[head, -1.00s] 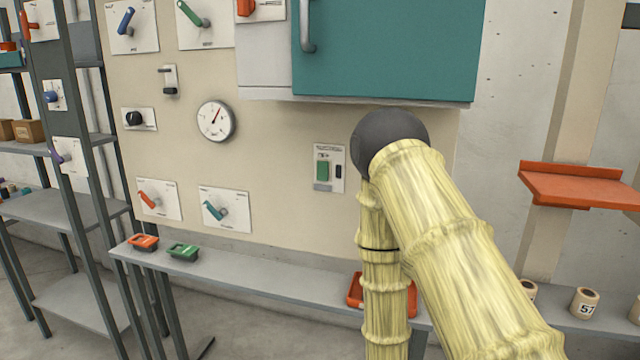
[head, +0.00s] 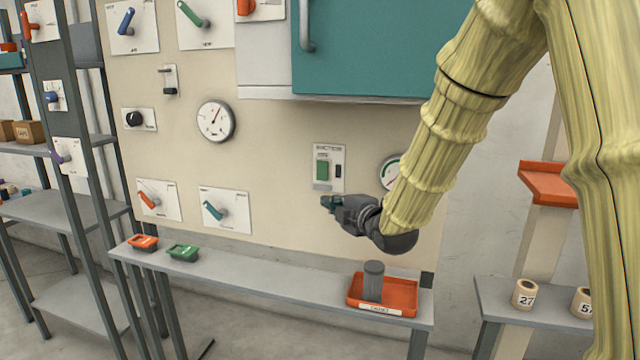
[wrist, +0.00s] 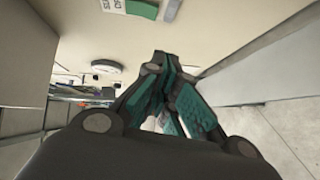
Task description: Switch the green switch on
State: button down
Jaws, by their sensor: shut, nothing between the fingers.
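The green rocker switch (head: 321,169) sits on a small white plate (head: 336,152) on the beige panel, beside a narrow black switch. Whether it is on or off is too small to tell. Part of a green switch on a white plate (wrist: 140,8) shows at the top edge of the wrist view. My gripper (head: 328,201) points left in front of the panel, just below the switch plate, and appears apart from it. Its teal-padded fingers come together in the wrist view (wrist: 160,62); they are shut and empty.
A teal cabinet (head: 385,45) hangs above the switch plate. A shelf (head: 270,286) runs below, with an orange tray (head: 400,300) holding a grey cylinder (head: 373,281). A round gauge (head: 391,170) is partly behind my arm. Several levers and a dial gauge (head: 216,121) are at left.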

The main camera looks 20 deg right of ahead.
aim_at(322, 171)
notch_tip(322, 171, up, 2)
jog(key=shift+w+r+n, duration=0.15)
jog(key=shift+n, duration=0.15)
jog(key=shift+w, duration=0.1)
jog(key=d+p+x, duration=0.2)
jog(key=p+x, duration=0.4)
jog(key=x, duration=0.6)
jog(key=shift+w+d, duration=0.35)
jog(key=shift+w, duration=0.25)
